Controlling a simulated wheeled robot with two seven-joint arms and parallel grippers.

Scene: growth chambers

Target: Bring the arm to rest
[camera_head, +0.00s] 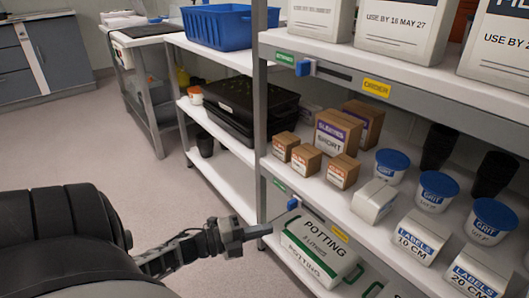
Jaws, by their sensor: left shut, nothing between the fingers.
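My left arm comes in from the lower left, and its dark gripper (262,230) points right, toward the front of the shelving unit. The left gripper is shut and empty. Its tip is close to the shelf post and the white POTTING container (318,254) on the lower shelf; I cannot tell whether it touches either. My right gripper does not show.
The middle shelf (345,212) holds small brown boxes (305,161), blue-lidded GRIT tubs (438,191) and white LABELS boxes (414,240). A blue crate (222,27) and black trays (240,105) stand farther back. The floor (130,165) at left is clear.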

